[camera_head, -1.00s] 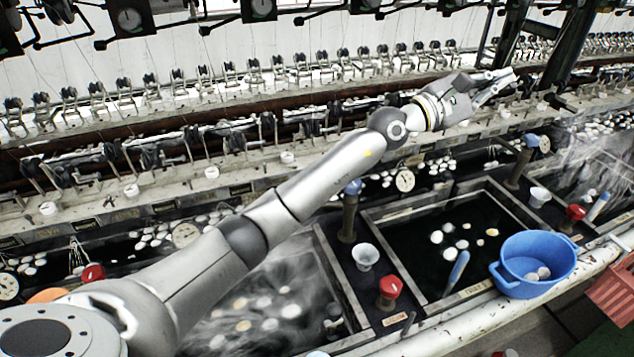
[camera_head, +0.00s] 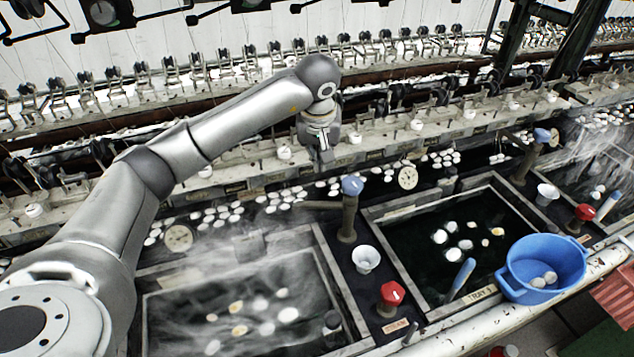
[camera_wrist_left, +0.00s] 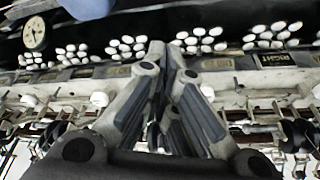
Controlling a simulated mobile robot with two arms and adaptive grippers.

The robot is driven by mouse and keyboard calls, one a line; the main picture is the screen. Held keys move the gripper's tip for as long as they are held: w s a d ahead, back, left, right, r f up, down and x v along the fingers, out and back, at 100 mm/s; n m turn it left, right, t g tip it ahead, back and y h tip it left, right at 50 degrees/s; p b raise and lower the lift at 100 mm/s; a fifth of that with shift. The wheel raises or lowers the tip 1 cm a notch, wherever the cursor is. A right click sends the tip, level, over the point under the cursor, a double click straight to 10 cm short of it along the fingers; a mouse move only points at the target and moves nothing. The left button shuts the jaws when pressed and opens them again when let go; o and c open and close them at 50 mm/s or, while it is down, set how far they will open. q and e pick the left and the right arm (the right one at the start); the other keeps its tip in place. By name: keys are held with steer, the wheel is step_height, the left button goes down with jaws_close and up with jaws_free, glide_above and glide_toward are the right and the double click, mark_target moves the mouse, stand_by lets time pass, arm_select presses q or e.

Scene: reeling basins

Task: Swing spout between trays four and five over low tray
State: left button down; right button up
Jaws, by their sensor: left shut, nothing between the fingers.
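A spout post with a blue knob (camera_head: 350,205) stands on the dark strip between the steaming tray (camera_head: 335,285) and the dark tray (camera_head: 410,270) to its right. Its pipe points left, towards the back of the steaming tray. The dark tray has a label that looks like "TRAY 5". My left gripper (camera_head: 324,160) points down, shut and empty, above and behind the spout, apart from it in the picture. In the left wrist view its fingers (camera_wrist_left: 165,60) meet, with a blurred blue shape, perhaps the knob, at the top edge. My right gripper is not in view.
A white funnel cup (camera_head: 366,259) and a red knob (camera_head: 391,293) stand in front of the spout. A blue basin (camera_head: 543,268) sits at the dark tray's front right. A round gauge (camera_head: 407,176) and a reel rail with white caps lie behind.

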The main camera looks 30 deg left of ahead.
mark_target(325, 207)
arm_select(q)
step_height(325, 207, down, 9)
steer(key=s+p, duration=0.1)
steer(key=p, duration=0.4)
steer(key=shift+r, duration=0.2)
stand_by(0.3)
